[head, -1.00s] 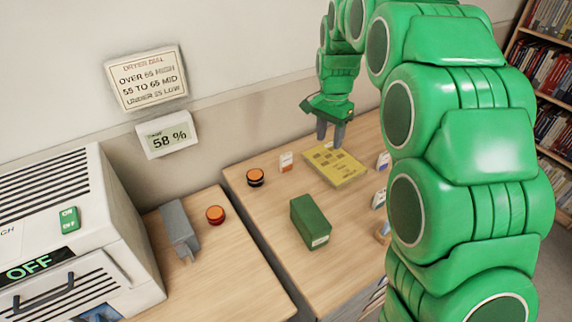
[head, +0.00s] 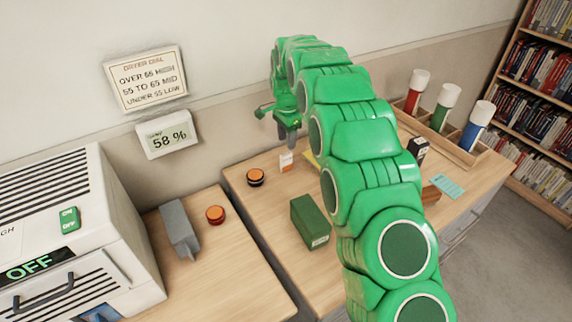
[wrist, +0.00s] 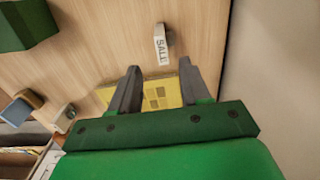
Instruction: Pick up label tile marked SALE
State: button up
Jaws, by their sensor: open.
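The label tile marked SALE (wrist: 160,46) stands on the wooden desk, ahead of my fingertips in the wrist view, on a small block. A small white and orange tile (head: 286,161), likely the same one, stands near the wall in the head view; its text is too small to read there. My gripper (head: 288,138) hangs above the desk close to that tile, fingers pointing down. In the wrist view my gripper (wrist: 160,68) is open and empty, with the yellow booklet (wrist: 162,92) showing between its fingers. The SALE tile lies just beyond the fingertips, apart from them.
A green box (head: 310,221) stands in front of the tile, and an orange-topped round object (head: 255,177) to its left. My arm hides much of the desk. Other small tiles (wrist: 62,118) stand at lower left in the wrist view. The wall (wrist: 275,80) is close on the right there.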

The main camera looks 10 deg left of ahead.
aim_at(286, 154)
jog(key=shift+a+f, duration=0.1)
jog(key=shift+f, duration=3.85)
jog(key=shift+c, duration=0.5)
grip_shut()
